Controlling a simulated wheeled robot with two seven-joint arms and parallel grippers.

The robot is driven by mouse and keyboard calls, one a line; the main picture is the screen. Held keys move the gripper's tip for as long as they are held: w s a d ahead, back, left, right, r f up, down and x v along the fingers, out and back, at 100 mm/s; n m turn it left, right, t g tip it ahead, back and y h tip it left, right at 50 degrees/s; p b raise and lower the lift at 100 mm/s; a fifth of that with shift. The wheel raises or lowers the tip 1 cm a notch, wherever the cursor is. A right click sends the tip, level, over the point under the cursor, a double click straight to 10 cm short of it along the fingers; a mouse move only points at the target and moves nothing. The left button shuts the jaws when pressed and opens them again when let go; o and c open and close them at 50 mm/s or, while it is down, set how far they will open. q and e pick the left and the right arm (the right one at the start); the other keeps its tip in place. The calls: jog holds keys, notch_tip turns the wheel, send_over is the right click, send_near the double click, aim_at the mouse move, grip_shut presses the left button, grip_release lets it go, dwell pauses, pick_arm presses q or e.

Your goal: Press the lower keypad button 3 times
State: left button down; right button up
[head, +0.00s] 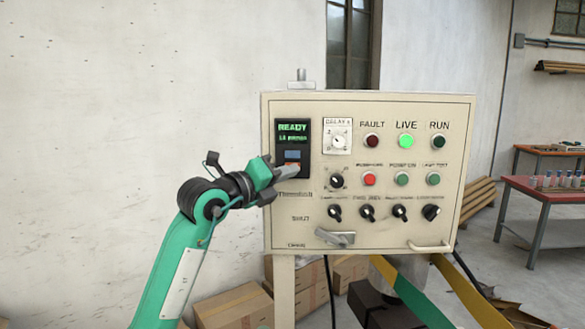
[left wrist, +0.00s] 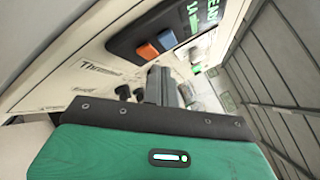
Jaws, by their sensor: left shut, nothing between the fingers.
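The keypad (head: 308,157) is a black unit at the upper left of the cream control panel, with a green READY display (head: 293,130) at its top. Its upper button (head: 292,155) is blue. Its lower button (left wrist: 148,51) is orange in the left wrist view; in the head view my gripper covers most or all of it. My left gripper (head: 290,172) is shut and empty, its fingertips in front of the keypad's lower part. In the left wrist view the fingertips (left wrist: 160,72) are close to the orange button; I cannot tell whether they touch. My right gripper is out of view.
The control panel (head: 283,225) also carries a dial, several lamps, knobs and a red button (head: 369,179) to the right of the keypad. A lever (head: 337,238) and a handle (head: 430,247) stick out at the bottom. Cardboard boxes (head: 235,308) lie below. Bare wall is at left.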

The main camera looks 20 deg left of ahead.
pick_arm(q)
jog(key=shift+w+a, duration=0.1)
jog(key=shift+w, duration=0.3)
jog(key=shift+w+a, duration=0.15)
jog(key=shift+w, duration=0.25)
dwell(0.7)
jog(key=shift+s, duration=0.15)
jog(key=shift+s+d, duration=0.25)
jog(key=shift+s, duration=0.4)
jog(key=shift+s+d+b, duration=0.15)
jog(key=shift+s+d, duration=0.1)
jog(key=shift+s, duration=0.55)
jog(key=shift+s+d+b, duration=0.15)
jog(key=shift+s+d, duration=0.05)
jog(key=shift+s, duration=0.6)
jog(key=shift+s+d+b, duration=0.15)
jog(key=shift+s+d, duration=0.1)
jog(key=shift+s, duration=0.55)
